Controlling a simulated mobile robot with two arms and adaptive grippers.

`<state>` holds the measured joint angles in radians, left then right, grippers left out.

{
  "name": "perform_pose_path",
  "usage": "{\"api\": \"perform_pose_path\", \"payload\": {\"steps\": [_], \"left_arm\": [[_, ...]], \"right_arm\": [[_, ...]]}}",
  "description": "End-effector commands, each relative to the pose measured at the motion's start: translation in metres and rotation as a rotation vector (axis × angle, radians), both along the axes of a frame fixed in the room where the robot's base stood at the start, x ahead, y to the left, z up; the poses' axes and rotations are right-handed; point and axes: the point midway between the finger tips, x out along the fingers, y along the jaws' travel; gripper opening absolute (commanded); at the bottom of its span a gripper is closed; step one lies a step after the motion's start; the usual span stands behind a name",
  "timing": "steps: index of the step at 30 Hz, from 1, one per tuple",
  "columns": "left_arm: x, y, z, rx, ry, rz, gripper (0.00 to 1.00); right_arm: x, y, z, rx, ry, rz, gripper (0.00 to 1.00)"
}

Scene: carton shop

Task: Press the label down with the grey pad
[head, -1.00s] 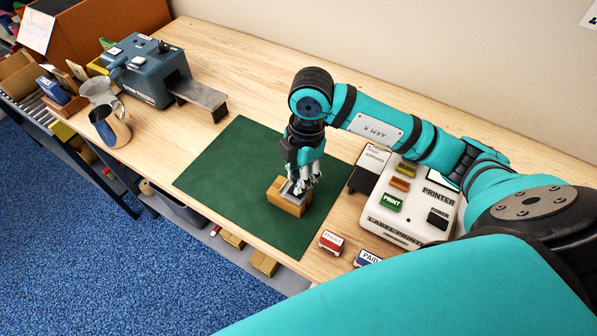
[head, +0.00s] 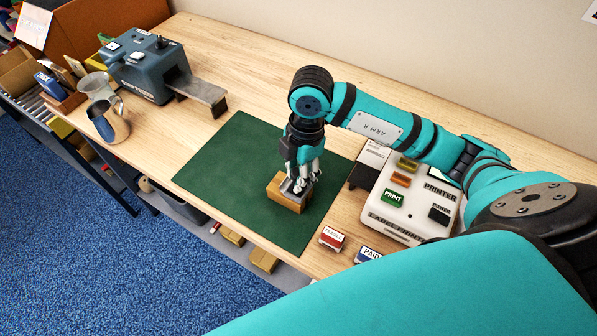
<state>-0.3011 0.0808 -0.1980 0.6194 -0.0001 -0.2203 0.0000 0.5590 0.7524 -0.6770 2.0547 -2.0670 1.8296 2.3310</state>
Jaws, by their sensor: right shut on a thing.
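A small brown carton (head: 282,203) sits on the green mat (head: 225,175), toward its right side. My right gripper (head: 299,185) points down over the carton's top. It is shut on the grey pad (head: 289,194), which is at the carton's top face; I cannot tell how firmly it touches. The label is not visible; the pad and fingers cover most of the carton's top. My left gripper is not in view.
A label printer (head: 410,205) stands right of the mat. Two stamps (head: 332,239) lie in front of it. The mat's left part is clear.

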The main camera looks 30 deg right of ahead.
Motion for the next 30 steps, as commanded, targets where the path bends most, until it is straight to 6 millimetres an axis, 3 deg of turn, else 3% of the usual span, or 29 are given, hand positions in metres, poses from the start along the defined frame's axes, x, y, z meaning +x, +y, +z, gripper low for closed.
{"api": "perform_pose_path", "payload": {"steps": [30], "left_arm": [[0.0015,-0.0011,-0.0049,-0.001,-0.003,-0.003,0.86]], "right_arm": [[-0.0001,-0.0001,-0.0074,0.000,0.001,0.000,0.00]]}}
